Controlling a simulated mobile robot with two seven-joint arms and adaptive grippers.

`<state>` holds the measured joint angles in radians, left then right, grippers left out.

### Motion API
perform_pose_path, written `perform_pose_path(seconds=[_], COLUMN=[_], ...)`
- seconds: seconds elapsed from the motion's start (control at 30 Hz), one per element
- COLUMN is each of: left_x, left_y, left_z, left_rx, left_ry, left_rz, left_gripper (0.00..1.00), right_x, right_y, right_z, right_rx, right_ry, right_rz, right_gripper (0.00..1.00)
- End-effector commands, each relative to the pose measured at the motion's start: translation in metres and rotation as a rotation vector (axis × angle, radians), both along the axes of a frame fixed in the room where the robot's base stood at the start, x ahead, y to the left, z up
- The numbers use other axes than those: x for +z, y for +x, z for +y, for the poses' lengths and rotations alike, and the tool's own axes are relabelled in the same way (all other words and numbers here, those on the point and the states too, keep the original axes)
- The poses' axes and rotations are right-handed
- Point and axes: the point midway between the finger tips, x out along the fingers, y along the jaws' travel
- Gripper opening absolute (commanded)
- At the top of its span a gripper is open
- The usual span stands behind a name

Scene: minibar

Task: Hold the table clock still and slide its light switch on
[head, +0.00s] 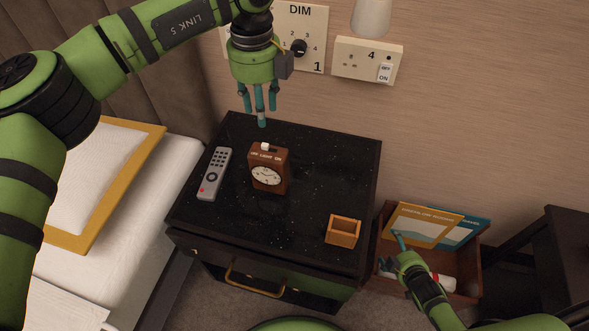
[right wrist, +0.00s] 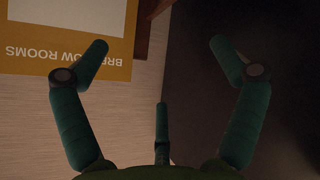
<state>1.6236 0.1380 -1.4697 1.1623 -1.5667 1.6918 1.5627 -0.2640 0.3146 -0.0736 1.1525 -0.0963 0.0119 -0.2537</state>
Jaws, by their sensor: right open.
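The table clock (head: 280,158) is a small brown block with a white dial, upright on the black bedside table (head: 300,215). Its top carries a white switch knob (head: 266,147), left of the top's middle, with small lettering too small to read surely. My left gripper (head: 262,108) hangs fingers down behind and above the clock, apart from it. Its fingers are spaced apart with nothing between them. My right gripper (head: 402,243) is low at the right, beside the table, over the brown crate. In the right wrist view its fingers (right wrist: 160,70) are spread and empty.
A grey remote (head: 214,174) lies left of the clock; a small wooden box (head: 343,231) is at the table's front right. The crate (head: 471,270) holds framed cards (head: 425,224). A dimmer plate (head: 310,45) and socket (head: 366,62) are on the wall. The bed is left.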

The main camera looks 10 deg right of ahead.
Motion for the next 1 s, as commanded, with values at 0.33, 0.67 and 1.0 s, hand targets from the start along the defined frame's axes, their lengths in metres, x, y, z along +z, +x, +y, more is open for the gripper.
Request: perform_pose_path(seconds=[0.33,0.67,1.0], left_x=[0.000,0.000,0.000], left_y=[0.000,0.000,0.000], left_z=[0.000,0.000,0.000], left_rx=[-0.001,-0.001,-0.001], left_ry=[-0.001,-0.001,-0.001], left_rz=[0.000,0.000,0.000], left_gripper=[0.39,0.39,0.39], right_x=[0.174,0.292,0.294], right_y=[0.099,0.142,0.139], right_z=[-0.052,0.030,0.212], right_rx=[0.413,0.891,1.483], right_ry=[-0.512,-1.015,-1.594], right_rz=[-0.468,-0.850,-1.190], right_gripper=[0.95,0.95,0.95])
